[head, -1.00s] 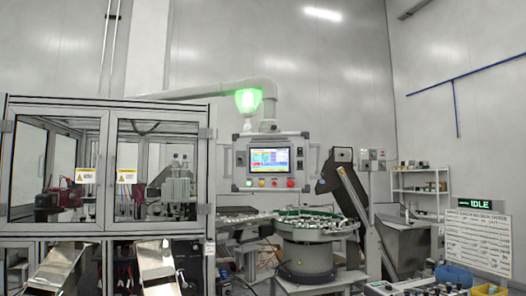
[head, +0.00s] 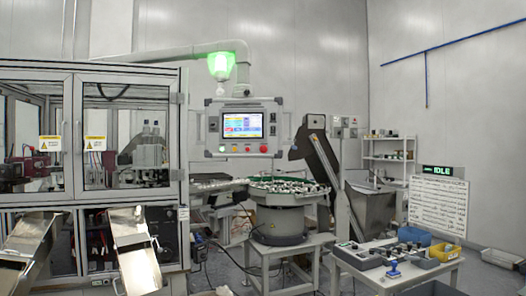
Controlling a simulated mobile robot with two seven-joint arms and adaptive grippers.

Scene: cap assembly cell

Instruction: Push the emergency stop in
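A control panel (head: 210,130) with a lit screen (head: 242,125) hangs from a pale overhead arm in the middle of the head view. A row of small buttons runs along its lower edge. The red button (head: 263,149) at the right end of the row looks like the emergency stop. It is too small to tell whether it is in or out. Neither of my grippers is in view, and nothing covers the panel.
A glazed machine enclosure (head: 128,77) with metal chutes (head: 137,252) stands at left. A bowl feeder (head: 283,222) on a stand (head: 270,260) is below the panel. A low table (head: 388,283) with devices and bins is at right. A green lamp (head: 221,67) glows above the panel.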

